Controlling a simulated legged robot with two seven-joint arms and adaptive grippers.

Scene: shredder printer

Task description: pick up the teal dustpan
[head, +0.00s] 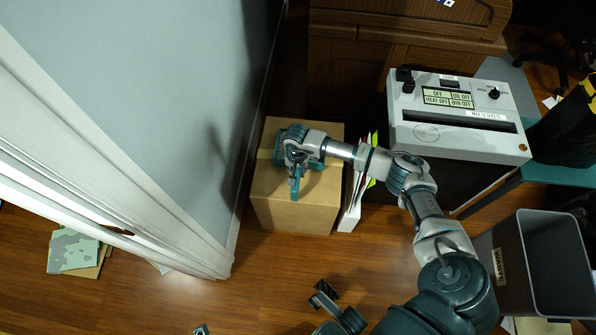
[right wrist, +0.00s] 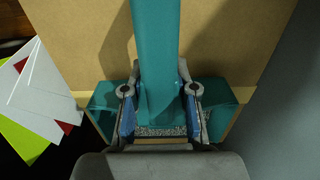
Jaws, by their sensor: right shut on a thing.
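The teal dustpan lies on a cardboard box (head: 278,212). In the head view, the teal dustpan (head: 295,191) is largely hidden under my right gripper (head: 296,167), with its handle showing below the gripper. In the right wrist view, the teal handle (right wrist: 157,40) runs up the middle, and parts of the pan show on both sides. My right gripper (right wrist: 160,98) has one finger on each side of the handle's base and is shut on it. I cannot tell whether the dustpan is off the box top.
White, red and green papers (head: 353,195) stand right of the box, and a grey wall (head: 190,90) rises on its left. A white shredder (head: 455,115) and a grey waste bin (head: 550,265) are farther right. Wooden floor is open in front of the box.

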